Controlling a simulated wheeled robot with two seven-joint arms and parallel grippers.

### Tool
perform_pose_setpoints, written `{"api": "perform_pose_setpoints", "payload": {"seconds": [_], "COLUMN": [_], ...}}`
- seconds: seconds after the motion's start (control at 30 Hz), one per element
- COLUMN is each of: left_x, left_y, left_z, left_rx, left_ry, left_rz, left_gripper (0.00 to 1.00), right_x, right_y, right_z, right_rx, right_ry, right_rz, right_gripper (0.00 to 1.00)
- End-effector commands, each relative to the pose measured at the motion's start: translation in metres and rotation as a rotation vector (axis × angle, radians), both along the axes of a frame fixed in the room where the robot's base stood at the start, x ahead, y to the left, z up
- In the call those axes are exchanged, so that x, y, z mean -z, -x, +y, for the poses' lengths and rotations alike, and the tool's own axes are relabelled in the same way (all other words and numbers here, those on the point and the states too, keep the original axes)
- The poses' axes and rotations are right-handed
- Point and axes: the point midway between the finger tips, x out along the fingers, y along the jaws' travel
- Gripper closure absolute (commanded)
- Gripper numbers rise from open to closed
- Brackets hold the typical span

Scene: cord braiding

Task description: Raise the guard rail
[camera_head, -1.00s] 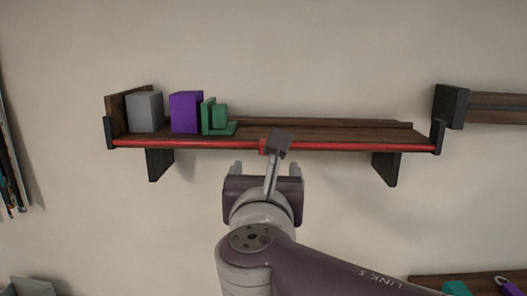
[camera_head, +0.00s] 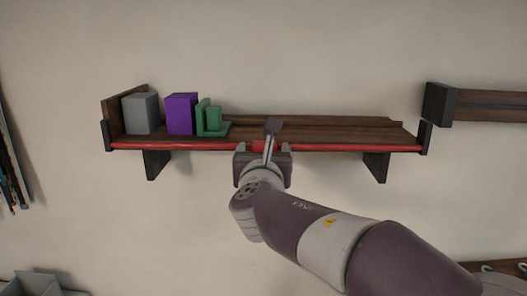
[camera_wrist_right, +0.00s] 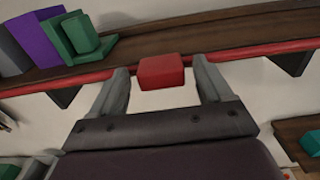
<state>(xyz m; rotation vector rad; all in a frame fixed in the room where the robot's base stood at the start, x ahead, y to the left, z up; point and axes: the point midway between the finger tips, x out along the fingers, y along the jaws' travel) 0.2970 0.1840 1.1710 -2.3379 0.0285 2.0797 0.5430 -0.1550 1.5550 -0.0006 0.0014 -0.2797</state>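The guard rail (camera_head: 350,148) is a long red bar along the front edge of the wall shelf, sitting low at board level. A red block-shaped grip (camera_wrist_right: 161,72) is at its middle; in the head view it is mostly hidden behind my gripper. My right gripper (camera_head: 262,150) is in front of the rail's middle. In the right wrist view its two grey fingers (camera_wrist_right: 162,88) are apart, with the red grip between their tips and gaps on both sides. My left gripper is in neither view.
The wooden shelf (camera_head: 330,131) holds a grey block (camera_head: 140,114), a purple block (camera_head: 181,114) and a green bookend-like piece (camera_head: 212,120) on its left part. Its right part is clear. Dark brackets (camera_head: 376,167) stand below. Another shelf (camera_head: 490,105) is at the right.

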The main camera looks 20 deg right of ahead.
Motion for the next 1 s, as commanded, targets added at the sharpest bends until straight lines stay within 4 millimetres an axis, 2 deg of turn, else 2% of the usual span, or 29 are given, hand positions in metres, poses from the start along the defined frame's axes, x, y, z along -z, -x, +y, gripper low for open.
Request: {"api": "perform_pose_setpoints", "payload": {"seconds": [0.03,0.23,0.27,0.47,0.7,0.97,1.0], "left_x": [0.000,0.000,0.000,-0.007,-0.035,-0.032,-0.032], "left_y": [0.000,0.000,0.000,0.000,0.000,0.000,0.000], "left_z": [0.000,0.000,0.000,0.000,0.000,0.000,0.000], "left_rx": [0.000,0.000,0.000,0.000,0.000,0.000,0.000], "left_ry": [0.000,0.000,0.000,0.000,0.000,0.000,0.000], "left_rz": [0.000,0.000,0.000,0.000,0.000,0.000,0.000], "left_gripper": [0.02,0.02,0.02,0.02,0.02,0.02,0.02], "right_x": [0.000,0.000,0.000,-0.010,-0.049,-0.048,-0.048], "right_y": [0.000,0.000,0.000,0.000,0.000,0.001,0.001], "right_z": [0.000,0.000,0.000,0.000,0.000,0.000,0.000], "right_rx": [0.000,0.000,0.000,0.001,0.001,0.001,0.001], "right_ry": [0.000,0.000,0.000,0.001,0.000,0.000,0.000], "right_rz": [0.000,0.000,0.000,-0.002,-0.002,-0.003,-0.003], "right_gripper": [0.34,0.99,1.00,1.00,1.00,1.00,0.44]}}
